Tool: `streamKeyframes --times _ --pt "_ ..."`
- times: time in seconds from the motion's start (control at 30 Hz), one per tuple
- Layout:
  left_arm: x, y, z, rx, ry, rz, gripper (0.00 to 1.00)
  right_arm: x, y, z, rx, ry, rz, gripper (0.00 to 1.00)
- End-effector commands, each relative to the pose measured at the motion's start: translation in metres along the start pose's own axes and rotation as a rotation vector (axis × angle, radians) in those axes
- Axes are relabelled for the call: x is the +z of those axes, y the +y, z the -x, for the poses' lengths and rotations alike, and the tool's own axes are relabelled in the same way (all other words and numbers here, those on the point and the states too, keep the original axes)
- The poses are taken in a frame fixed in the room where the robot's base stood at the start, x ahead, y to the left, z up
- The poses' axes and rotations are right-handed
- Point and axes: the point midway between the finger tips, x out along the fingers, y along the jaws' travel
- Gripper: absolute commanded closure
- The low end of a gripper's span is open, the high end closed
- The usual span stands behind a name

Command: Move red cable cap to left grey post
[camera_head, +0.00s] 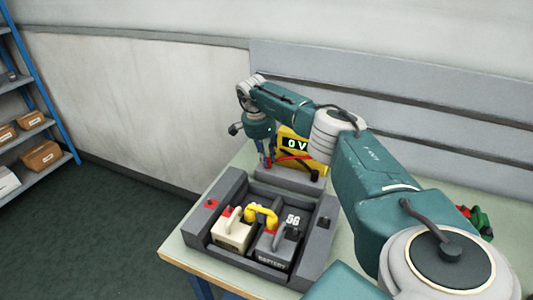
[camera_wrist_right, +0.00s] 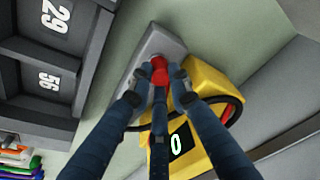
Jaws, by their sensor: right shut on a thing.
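My right gripper (camera_head: 266,160) points down over the left part of a grey block (camera_head: 290,182) behind the battery tray. In the wrist view the gripper (camera_wrist_right: 160,82) has its fingers closed around the red cable cap (camera_wrist_right: 159,66), which sits over the grey block (camera_wrist_right: 152,42). The fingers hide part of the cap. A red cable (camera_head: 291,157) runs from there toward the yellow meter (camera_head: 318,168). The left grey post cannot be made out under the gripper and cap, so I cannot tell whether the cap touches it. My left gripper is not in view.
The meter's display reads 0 V. Red and green items (camera_head: 477,219) lie at the right. Shelves (camera_head: 36,125) stand far left.

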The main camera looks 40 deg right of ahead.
Motion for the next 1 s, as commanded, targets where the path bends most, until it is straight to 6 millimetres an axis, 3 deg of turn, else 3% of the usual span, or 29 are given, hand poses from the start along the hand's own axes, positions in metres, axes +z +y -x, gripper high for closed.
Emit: streamKeyframes --times 0.2,0.23,0.33,0.53,0.67,1.0 --pt "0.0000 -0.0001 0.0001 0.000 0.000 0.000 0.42 0.0007 0.0011 -0.0012 0.004 0.000 0.001 1.00" --pt "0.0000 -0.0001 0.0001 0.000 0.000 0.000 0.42 0.0007 0.0012 -0.0013 0.004 0.000 0.001 0.80" --pt "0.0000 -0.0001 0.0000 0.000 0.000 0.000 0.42 0.0007 0.0011 -0.0012 0.004 0.000 0.001 0.60" --pt "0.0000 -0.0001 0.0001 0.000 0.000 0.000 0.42 0.0005 0.0008 -0.0008 0.003 0.000 0.001 0.60" --pt "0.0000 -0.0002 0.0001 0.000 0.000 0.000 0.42 0.0004 0.0007 -0.0006 0.003 0.000 0.001 0.41" --pt "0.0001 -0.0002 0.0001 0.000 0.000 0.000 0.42 0.0002 0.0007 -0.0004 0.002 0.000 0.000 0.41"
